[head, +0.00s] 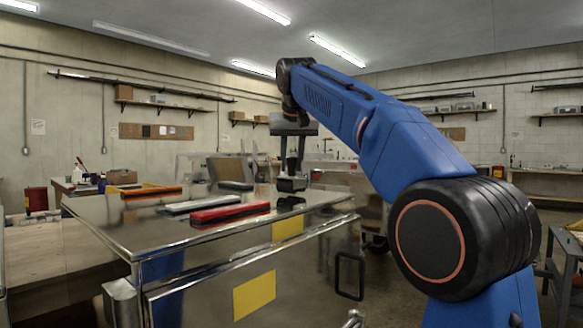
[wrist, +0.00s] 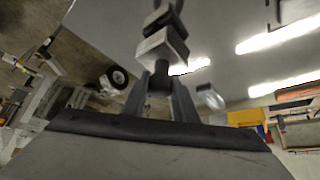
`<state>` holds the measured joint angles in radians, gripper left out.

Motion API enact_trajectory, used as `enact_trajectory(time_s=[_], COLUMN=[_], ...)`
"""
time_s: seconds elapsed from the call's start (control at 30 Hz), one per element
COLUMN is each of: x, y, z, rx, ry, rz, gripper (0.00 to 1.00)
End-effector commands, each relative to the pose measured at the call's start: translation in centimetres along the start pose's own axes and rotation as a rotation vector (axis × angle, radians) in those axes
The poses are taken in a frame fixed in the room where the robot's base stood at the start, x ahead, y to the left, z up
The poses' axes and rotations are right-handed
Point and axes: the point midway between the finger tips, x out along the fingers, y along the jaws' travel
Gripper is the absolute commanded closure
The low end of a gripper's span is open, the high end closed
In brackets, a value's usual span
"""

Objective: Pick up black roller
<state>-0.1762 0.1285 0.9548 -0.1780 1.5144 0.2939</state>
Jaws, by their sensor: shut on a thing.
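My gripper (head: 292,168) is at the end of the blue arm, over the right part of a shiny metal trailer top (head: 130,222). It is shut on a small dark thing, which I take to be the black roller (head: 291,185). A dark reflection shows on the metal just below it, and the roller seems a little above the surface. In the wrist view, my gripper's two grey fingers (wrist: 160,88) close around a dark stem. A grey block and black parts of the roller (wrist: 162,45) stick out beyond the fingertips.
The metal surface nearer the front left is clear.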

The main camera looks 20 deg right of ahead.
Motion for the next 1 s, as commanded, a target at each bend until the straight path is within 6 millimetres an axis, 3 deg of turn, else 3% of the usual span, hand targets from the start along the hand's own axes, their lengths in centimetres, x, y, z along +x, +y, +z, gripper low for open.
enact_trajectory(time_s=[0.5,1.0], x=[-5.7,-7.6], y=[0.0,0.0], z=[-3.8,-5.0], rx=[0.001,0.000], ry=[0.003,0.002], rz=[-0.001,0.000], gripper=[1.00,1.00])
